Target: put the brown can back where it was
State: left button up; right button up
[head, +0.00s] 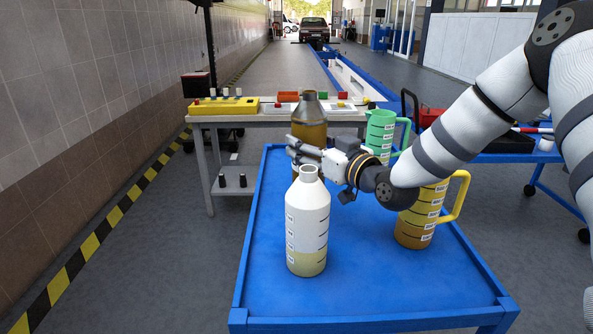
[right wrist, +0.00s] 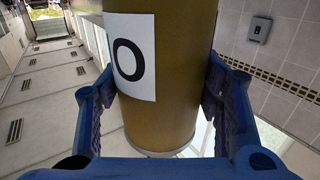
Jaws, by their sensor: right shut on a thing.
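The brown can (head: 309,117), tall with a narrowing neck, is upright near the back edge of the blue cart (head: 345,290). My right gripper (head: 303,150) is shut around its lower body, hiding part of it. In the right wrist view the brown can (right wrist: 172,75), with a white label marked with a black ring, fills the space between both fingers of the gripper (right wrist: 160,100). The can's base is mostly hidden in the head view, so I cannot tell whether it touches the cart. My left gripper is out of view.
A white bottle (head: 306,225) stands close in front of my right gripper. A green jug (head: 379,132) and a yellow jug (head: 417,225) stand to the right. Behind is a grey table (head: 262,118) with a yellow box (head: 224,106). The cart's front is clear.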

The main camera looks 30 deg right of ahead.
jog(key=shift+w+f, duration=0.7)
jog(key=shift+f, duration=0.05)
jog(key=f, duration=0.2)
jog(key=f+b, duration=0.1)
jog(key=shift+w+f, duration=0.4)
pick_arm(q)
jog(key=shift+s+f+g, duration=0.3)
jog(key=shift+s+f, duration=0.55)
pick_arm(e)
jog(key=shift+r, duration=0.2)
jog(key=shift+f, duration=0.2)
jog(key=o, duration=1.7)
jog(key=shift+c, duration=0.2)
